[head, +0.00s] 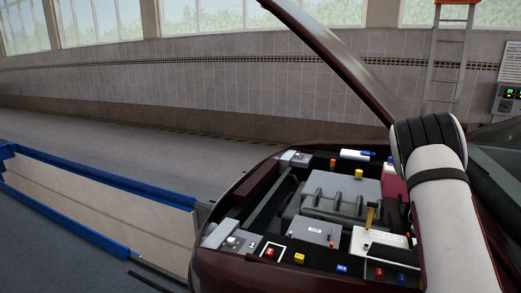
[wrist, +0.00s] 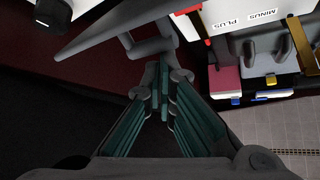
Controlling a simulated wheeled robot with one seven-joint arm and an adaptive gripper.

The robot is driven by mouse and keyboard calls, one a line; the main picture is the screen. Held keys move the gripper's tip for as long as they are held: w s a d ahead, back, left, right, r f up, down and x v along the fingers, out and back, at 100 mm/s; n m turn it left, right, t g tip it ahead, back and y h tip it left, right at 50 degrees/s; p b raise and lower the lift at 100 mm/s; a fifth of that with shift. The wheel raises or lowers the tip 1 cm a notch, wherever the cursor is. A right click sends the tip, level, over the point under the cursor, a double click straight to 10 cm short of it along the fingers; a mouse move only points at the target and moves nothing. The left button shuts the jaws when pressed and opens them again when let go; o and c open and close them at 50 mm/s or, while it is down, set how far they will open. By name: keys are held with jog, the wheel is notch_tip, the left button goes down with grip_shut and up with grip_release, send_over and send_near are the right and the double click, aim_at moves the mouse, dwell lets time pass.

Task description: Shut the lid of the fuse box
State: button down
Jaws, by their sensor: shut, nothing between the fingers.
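No part is clearly marked as the fuse box, and I cannot tell whether its lid shows. My gripper (wrist: 164,75) is shut and empty in the wrist view, its fingertips over the dark red bodywork. A dark grey slanted piece (wrist: 95,30) lies beyond the fingertips at the upper left; I cannot tell whether it is a lid. In the head view my arm covers the right side of the engine bay and my gripper is hidden. A grey box with a white label (head: 310,230) sits at the front of the bay.
The raised dark red hood (head: 335,55) slopes above the bay. A white battery top marked PLUS and MINUS (wrist: 240,15) and a magenta box (wrist: 226,80) lie right of my gripper. A blue-edged ramp (head: 100,205) is at the left. The floor behind is clear.

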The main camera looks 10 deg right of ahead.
jog(key=shift+s+a+f+p, duration=0.15)
jog(key=shift+s+a+p, duration=0.25)
jog(key=shift+s+p, duration=0.2)
jog(key=shift+s+a+f+p, duration=0.15)
jog(key=shift+s+a+p, duration=0.2)
jog(key=shift+s+p, duration=0.25)
jog(key=shift+f, duration=0.1)
jog(key=shift+s+a, duration=0.1)
jog(key=shift+s+a+f+p, duration=0.35)
jog(key=shift+s+p, duration=0.1)
jog(key=shift+s, duration=0.1)
jog(key=shift+s+a+f+p, duration=0.2)
jog(key=shift+s+a+p, duration=0.15)
jog(key=shift+s, duration=0.2)
jog(key=shift+f, duration=0.1)
